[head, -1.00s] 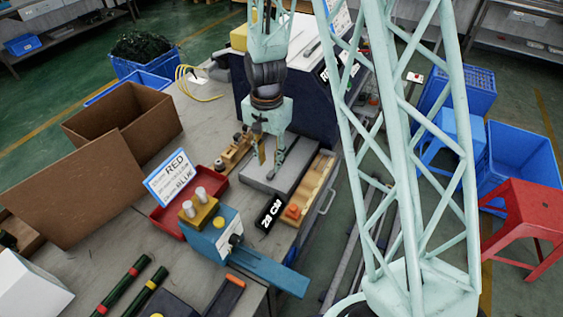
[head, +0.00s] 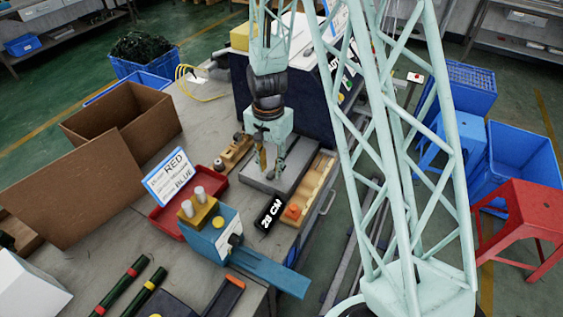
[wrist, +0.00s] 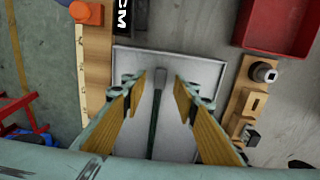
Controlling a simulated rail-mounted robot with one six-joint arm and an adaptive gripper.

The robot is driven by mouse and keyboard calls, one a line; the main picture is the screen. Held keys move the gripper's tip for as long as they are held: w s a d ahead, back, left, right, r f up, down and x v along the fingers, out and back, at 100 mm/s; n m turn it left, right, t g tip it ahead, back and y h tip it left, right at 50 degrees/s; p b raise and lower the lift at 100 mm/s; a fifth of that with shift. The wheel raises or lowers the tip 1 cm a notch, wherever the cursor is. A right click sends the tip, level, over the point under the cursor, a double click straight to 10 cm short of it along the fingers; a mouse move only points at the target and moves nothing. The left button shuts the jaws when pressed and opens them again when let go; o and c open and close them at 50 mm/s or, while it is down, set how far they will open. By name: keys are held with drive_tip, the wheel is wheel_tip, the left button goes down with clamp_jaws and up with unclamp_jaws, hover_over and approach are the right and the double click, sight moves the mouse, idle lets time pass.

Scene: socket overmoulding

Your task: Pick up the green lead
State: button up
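In the wrist view a thin dark green lead (wrist: 154,125) with a grey end piece (wrist: 159,76) lies on a pale grey plate (wrist: 205,70). It runs lengthwise between the two wooden-faced fingers of my gripper (wrist: 160,88). The fingers are apart, with a gap on both sides of the lead. The near end of the lead is hidden by my gripper body. In the head view my gripper (head: 271,167) points down over the grey plate (head: 290,174). The lead cannot be made out there.
A wooden strip with an orange knob (head: 292,211) and a "28 CM" block (head: 270,213) stand beside the plate. A wooden block with fittings (head: 235,153) is on the other side. A red tray (head: 166,218) and blue press (head: 212,242) stand nearer. A dark machine (head: 305,105) is behind.

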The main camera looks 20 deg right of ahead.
drive_tip(key=shift+f, duration=0.85)
drive_tip(key=c, duration=0.9)
